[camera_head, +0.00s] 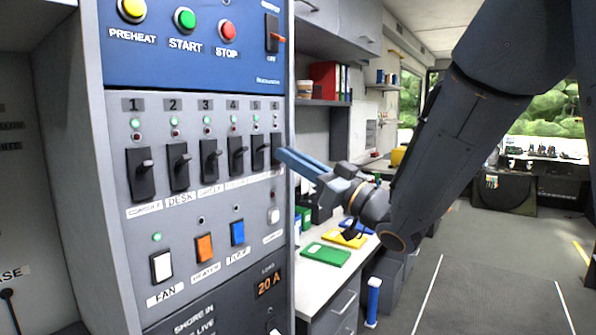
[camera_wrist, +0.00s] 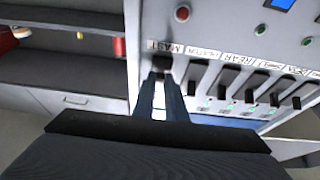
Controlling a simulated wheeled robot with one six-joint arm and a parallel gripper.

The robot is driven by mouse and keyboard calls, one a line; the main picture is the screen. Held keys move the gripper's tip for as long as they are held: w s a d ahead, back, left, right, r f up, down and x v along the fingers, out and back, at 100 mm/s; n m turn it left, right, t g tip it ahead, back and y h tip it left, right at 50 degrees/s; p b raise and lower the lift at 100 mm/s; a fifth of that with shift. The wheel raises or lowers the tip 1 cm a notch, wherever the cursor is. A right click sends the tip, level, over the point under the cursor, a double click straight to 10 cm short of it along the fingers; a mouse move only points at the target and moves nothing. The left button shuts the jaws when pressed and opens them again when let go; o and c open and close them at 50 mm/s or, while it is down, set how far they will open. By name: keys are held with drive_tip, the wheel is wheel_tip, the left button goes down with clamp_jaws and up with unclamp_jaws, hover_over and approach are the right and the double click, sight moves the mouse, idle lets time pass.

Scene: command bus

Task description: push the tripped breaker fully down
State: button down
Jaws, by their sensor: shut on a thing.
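A row of black breakers numbered 1 to 6 sits on the grey panel, with breaker 1 (camera_head: 141,174) at the left and breaker 6 (camera_head: 276,149) at the right edge. My gripper (camera_head: 283,155) reaches in from the right, its blue-grey fingers at breaker 6. In the wrist view my gripper (camera_wrist: 163,84) has its two fingers close together on the end breaker (camera_wrist: 162,63), beside the label MAST (camera_wrist: 166,47). The fingers are shut on its lever, which they hide, so its exact position cannot be told. Small green and red lamps sit above each breaker.
Start and stop buttons (camera_head: 228,31) are above the breakers; white, orange and blue rocker switches (camera_head: 204,248) are below. Right of the panel, a counter (camera_head: 309,283) holds green and yellow folders. The aisle floor (camera_head: 480,270) further right is clear.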

drive_tip(key=shift+a+f+t+y+b, duration=0.15)
drive_tip(key=shift+f+t+y+b, duration=0.3)
drive_tip(key=shift+b, duration=0.75)
drive_tip(key=shift+r, duration=0.2)
drive_tip(key=c, duration=1.8)
unclamp_jaws()
drive_tip(key=b+v, duration=0.2)
drive_tip(key=v, duration=0.6)
